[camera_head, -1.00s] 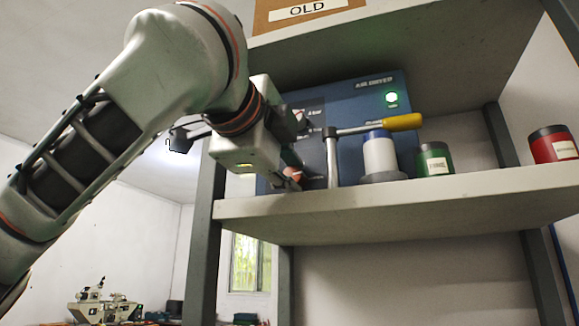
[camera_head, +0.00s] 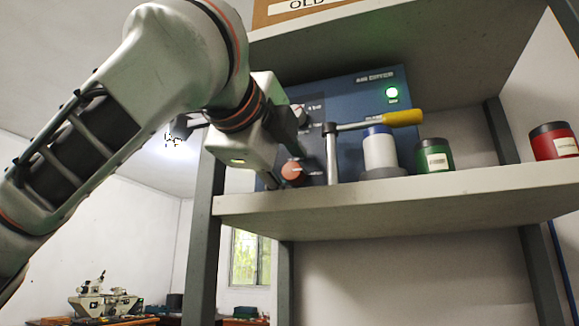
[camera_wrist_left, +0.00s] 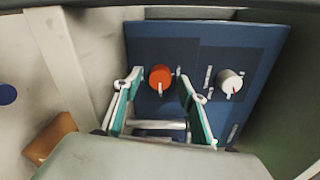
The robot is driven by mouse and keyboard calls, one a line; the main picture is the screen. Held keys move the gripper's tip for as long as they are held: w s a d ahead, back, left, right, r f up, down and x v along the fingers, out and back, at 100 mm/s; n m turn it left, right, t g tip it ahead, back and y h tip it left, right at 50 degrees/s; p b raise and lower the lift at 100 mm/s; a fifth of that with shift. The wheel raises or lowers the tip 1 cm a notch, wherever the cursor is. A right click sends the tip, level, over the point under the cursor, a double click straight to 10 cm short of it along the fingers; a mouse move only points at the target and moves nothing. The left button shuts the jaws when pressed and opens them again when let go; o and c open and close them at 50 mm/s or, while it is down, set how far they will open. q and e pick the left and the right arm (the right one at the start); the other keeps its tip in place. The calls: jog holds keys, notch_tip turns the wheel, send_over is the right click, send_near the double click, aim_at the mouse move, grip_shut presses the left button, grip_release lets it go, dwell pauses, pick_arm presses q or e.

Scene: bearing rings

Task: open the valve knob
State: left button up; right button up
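The blue dryer panel (camera_head: 345,92) stands on the shelf. An orange-red knob (camera_head: 292,170) sits low on its left part, and a pale knob (camera_head: 299,115) sits above it. In the left wrist view, the orange-red knob (camera_wrist_left: 160,77) shows ahead between my left gripper's fingertips (camera_wrist_left: 160,88); the white knob (camera_wrist_left: 230,82) is to the right, outside them. The fingers are apart with nothing held. I cannot tell how far the fingertips are from the panel. In the head view my left wrist (camera_head: 252,125) hides much of the gripper. My right gripper is not in view.
A metal post with a yellow-handled lever (camera_head: 402,118) stands close right of the knobs. A white-and-blue container (camera_head: 380,150), a green can (camera_head: 435,155) and a red can (camera_head: 553,143) stand on the shelf (camera_head: 400,195). A box labelled OLD (camera_head: 275,10) is above.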

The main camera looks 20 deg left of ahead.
pick_arm(q)
jog(key=shift+s, duration=0.1)
jog(key=s, duration=1.1)
jog(key=shift+s+a+r, duration=0.2)
jog(key=shift+s, duration=0.2)
